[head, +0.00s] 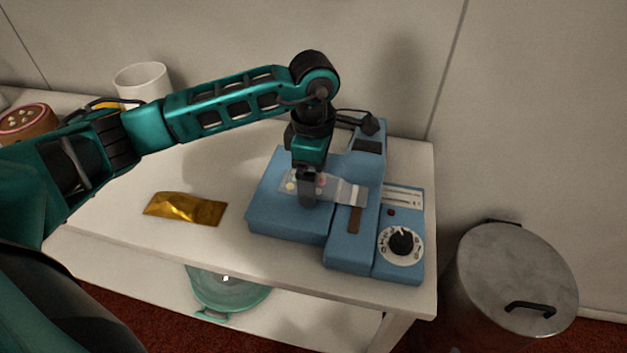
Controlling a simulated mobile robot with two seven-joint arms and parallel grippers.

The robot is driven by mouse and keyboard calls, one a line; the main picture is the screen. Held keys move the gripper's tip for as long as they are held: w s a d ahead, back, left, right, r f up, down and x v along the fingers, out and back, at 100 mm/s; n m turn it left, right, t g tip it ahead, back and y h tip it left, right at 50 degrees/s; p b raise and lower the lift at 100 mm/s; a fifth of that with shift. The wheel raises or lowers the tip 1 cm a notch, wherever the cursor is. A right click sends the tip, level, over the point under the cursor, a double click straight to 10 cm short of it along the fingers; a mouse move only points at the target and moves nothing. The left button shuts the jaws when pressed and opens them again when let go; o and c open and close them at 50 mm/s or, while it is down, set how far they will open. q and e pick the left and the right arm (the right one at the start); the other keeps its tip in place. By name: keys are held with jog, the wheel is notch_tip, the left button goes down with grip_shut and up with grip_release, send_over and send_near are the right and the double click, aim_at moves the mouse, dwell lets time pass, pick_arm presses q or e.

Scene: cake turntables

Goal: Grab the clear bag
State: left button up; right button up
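The clear bag (342,189) lies on top of the blue machine (288,222), with small coloured pieces showing inside it. It stretches to the right across the machine's slot area. My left gripper (307,196) points straight down at the left part of the bag, and its fingers cover some of it. The fingers overlap in this view, so I cannot tell whether they are open or shut, or whether they grip the bag. My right gripper is not in view.
A gold packet (186,208) lies on the white table (150,241) to the left of the machine. A white cup (142,82) and a round brown container (27,124) stand at the back left. A lidded metal bin (515,275) stands to the right. A green dish (228,289) sits below the tabletop.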

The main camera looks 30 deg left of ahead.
pick_arm(q)
jog(key=c, duration=1.1)
jog(key=shift+o, duration=0.2)
